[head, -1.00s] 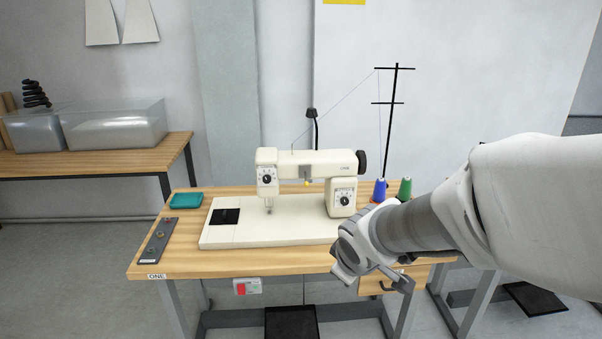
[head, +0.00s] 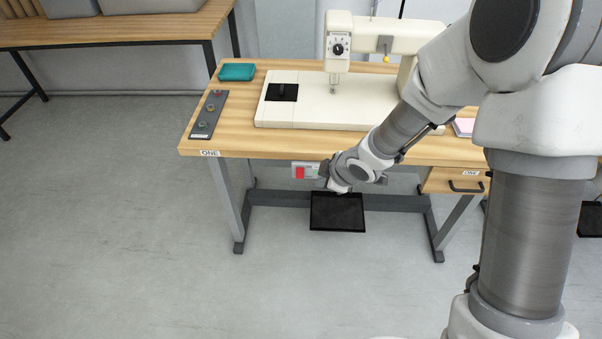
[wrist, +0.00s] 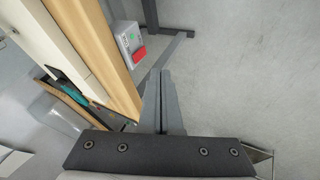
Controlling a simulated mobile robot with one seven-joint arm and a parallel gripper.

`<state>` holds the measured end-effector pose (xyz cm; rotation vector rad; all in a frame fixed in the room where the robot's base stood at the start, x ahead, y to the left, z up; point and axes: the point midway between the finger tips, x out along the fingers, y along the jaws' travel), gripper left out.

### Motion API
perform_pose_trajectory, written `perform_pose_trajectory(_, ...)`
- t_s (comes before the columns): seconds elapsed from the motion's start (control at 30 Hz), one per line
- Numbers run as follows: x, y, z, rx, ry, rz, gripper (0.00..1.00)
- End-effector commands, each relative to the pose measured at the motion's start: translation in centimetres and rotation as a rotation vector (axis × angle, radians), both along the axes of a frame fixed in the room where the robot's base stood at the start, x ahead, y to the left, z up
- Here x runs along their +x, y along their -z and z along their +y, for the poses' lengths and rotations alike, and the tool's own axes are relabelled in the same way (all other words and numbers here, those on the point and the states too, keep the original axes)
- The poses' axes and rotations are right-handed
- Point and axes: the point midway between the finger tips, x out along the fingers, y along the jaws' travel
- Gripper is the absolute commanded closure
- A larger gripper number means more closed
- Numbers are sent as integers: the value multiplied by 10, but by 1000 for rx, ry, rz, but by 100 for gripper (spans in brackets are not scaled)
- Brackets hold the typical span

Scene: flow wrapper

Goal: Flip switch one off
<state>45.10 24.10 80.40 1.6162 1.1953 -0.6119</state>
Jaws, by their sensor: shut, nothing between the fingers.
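The switch is a light grey box (head: 304,171) with a red part, mounted under the front edge of the sewing table (head: 225,143), which carries a label ONE. In the wrist view the box (wrist: 125,37) shows a red rocker or button (wrist: 139,55) and a small green mark, at upper centre. My gripper (head: 324,171) is at the right end of the box, in front of the table edge. In the wrist view my gripper's fingers (wrist: 161,76) are shut and empty, pointing just below and right of the box. Contact with it cannot be told.
A white sewing machine (head: 300,115) stands on the table, with a grey button panel (head: 207,115) and a teal box (head: 237,72) at the left. A black pedal (head: 337,212) lies on the floor below. A drawer (head: 455,181) hangs to the right. Open floor lies in front.

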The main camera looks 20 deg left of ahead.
Motion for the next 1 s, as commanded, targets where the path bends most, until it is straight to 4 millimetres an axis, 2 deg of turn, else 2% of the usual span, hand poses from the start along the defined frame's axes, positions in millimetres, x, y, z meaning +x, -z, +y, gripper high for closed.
perform_pose_trajectory(0.03, -3, 9, 5, 5, -21, 5, 100)
perform_pose_trajectory(0.2, -7, 21, 15, 18, -65, 9, 100)
perform_pose_trajectory(0.67, -8, 24, 18, 21, -73, 10, 100)
perform_pose_trajectory(0.83, -2, 43, 27, 21, -73, 11, 100)
perform_pose_trajectory(1.0, 10, 73, 43, 20, -75, 11, 100)
